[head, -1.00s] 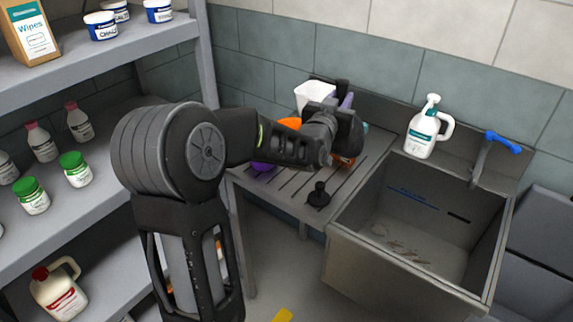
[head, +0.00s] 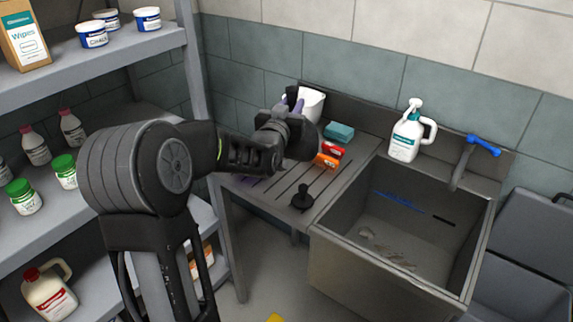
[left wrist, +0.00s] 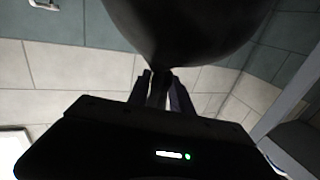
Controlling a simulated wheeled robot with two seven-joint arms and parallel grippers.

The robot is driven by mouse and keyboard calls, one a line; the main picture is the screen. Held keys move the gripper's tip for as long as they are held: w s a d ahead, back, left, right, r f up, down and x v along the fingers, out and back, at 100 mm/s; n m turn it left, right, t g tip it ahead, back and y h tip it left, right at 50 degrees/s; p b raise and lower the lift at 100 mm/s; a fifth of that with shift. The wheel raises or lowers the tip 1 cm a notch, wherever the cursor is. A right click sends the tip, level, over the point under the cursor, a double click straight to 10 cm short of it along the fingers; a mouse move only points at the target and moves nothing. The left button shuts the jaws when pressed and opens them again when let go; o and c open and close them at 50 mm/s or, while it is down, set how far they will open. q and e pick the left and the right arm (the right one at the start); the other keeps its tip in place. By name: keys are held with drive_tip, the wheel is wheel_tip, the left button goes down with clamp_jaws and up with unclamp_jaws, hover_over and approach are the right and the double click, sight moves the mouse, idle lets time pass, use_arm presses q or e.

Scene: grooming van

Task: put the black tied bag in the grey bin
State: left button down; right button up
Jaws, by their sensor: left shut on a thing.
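The black tied bag (left wrist: 190,25) fills the top middle of the left wrist view, dark and rounded, narrowing to a neck between the fingers. My left gripper (left wrist: 160,88) is shut on that neck. In the head view my left gripper (head: 295,103) is over the back of the draining board, in front of the white tub; I cannot make out the bag apart from the dark gripper there. A grey bin (head: 515,288), with a raised grey panel behind it, stands right of the sink, cut by the picture edge. My right gripper is not in view.
The sink (head: 335,255) lies between my left gripper and the bin. A white pump bottle (head: 407,138) and blue-handled tap (head: 484,146) stand at its back. The draining board holds a white tub (head: 313,103), teal sponge (head: 339,132) and black plunger (head: 302,198). Loaded shelves (head: 130,48) are at left.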

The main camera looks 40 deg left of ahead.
sight(306, 150)
use_arm(q)
wheel_tip(306, 150, down, 6)
drive_tip(key=shift+r+p, duration=0.15)
drive_tip(key=shift+p, duration=0.3)
wheel_tip(306, 150, down, 4)
drive_tip(key=shift+r+p, duration=0.25)
drive_tip(key=shift+p, duration=0.05)
drive_tip(key=shift+f, duration=0.3)
drive_tip(key=shift+f+b, duration=0.25)
drive_tip(key=shift+b, duration=0.05)
drive_tip(key=c, duration=1.1)
unclamp_jaws()
drive_tip(key=shift+c, duration=0.2)
